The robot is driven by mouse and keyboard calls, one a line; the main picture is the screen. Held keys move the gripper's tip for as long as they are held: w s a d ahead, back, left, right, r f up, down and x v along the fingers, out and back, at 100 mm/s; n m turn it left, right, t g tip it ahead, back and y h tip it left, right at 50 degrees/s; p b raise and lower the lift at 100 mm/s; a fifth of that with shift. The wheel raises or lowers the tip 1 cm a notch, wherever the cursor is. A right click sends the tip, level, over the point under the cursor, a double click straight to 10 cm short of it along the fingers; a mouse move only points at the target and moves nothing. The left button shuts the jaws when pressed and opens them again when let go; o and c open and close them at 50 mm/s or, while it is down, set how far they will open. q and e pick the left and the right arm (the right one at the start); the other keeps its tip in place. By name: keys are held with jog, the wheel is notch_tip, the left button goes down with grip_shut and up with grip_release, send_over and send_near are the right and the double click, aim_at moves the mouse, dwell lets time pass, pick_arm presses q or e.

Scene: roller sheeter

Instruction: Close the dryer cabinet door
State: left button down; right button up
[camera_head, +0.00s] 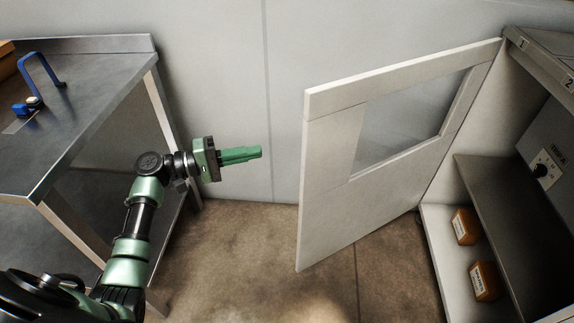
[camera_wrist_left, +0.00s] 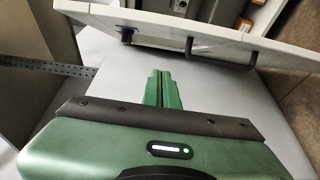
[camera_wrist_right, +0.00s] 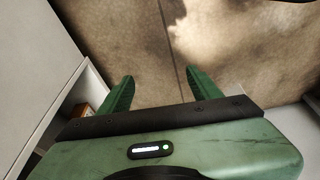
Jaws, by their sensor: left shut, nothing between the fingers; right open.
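The dryer cabinet door (camera_head: 330,180), a pale panel with a window, stands swung wide open from the cabinet (camera_head: 470,190) on the right. My left gripper (camera_head: 258,153) is shut and empty, left of the door's free edge and apart from it. In the left wrist view, the shut fingers (camera_wrist_left: 163,75) point toward the door (camera_wrist_left: 220,35), whose dark handle (camera_wrist_left: 222,62) shows beyond them. My right gripper is outside the head view; in the right wrist view its fingers (camera_wrist_right: 158,88) are open and empty above the floor, with a pale panel to the left.
A steel table (camera_head: 90,100) with a blue-handled tool (camera_head: 38,80) stands at the left. Two amber containers (camera_head: 465,226) sit low inside the cabinet, beneath a dark shelf (camera_head: 500,220). The brown floor (camera_head: 245,260) between table and door is clear.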

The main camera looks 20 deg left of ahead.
pick_arm(q)
jog(key=w+d, duration=0.3)
jog(key=d, duration=0.8)
jog(key=shift+d+r+p, duration=0.15)
jog(key=shift+p, duration=0.15)
pick_arm(e)
jog(key=shift+f, duration=0.7)
